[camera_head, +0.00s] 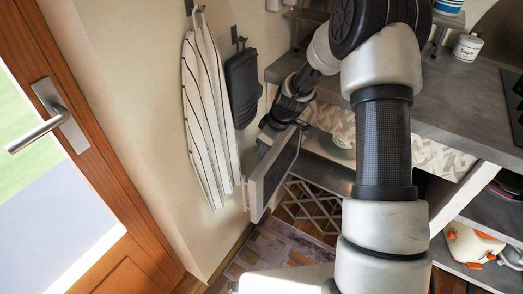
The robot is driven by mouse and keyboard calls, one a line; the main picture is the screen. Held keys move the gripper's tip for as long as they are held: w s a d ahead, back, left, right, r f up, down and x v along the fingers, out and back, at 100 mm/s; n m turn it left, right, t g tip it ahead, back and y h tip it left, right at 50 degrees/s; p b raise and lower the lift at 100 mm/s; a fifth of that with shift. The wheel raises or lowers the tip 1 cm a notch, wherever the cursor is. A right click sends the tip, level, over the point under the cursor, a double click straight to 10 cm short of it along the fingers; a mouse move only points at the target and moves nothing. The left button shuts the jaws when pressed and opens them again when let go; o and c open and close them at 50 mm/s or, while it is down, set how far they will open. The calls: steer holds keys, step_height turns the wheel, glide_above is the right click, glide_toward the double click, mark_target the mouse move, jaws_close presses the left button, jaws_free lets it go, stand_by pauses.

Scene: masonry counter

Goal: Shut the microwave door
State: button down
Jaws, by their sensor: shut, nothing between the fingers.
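My gripper (266,140) is at the door's upper left, on the side toward the wall. It is shut and holds nothing. The fingertips are small and partly hidden by the door's top edge, so I cannot tell whether they touch it.
A wooden door (95,175) is at far left.

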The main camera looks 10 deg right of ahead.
steer(key=s+d+n+g, duration=0.1)
steer(key=s+d+n, duration=0.1)
steer(key=d, duration=0.5)
steer(key=s+d+n+g, duration=0.1)
steer(key=s+d+n, duration=0.2)
steer(key=d, duration=0.5)
steer(key=shift+s+d+n+y, duration=0.2)
steer(key=shift+n+y, duration=0.1)
steer(key=shift+n, duration=0.4)
steer(key=a, duration=0.5)
steer(key=d+p+v, duration=0.1)
steer(key=p+v, duration=0.2)
steer(key=v, duration=0.7)
steer(key=s+a+h, duration=0.4)
steer(key=a+h, duration=0.2)
steer(key=a, duration=0.2)
steer(key=d+f+b, duration=0.3)
steer(key=d+f, duration=0.3)
steer(key=f, duration=0.3)
steer(key=shift+s+d+h+b, duration=0.15)
steer(key=shift+d+h+b, duration=0.15)
steer(key=shift+d+b, duration=0.05)
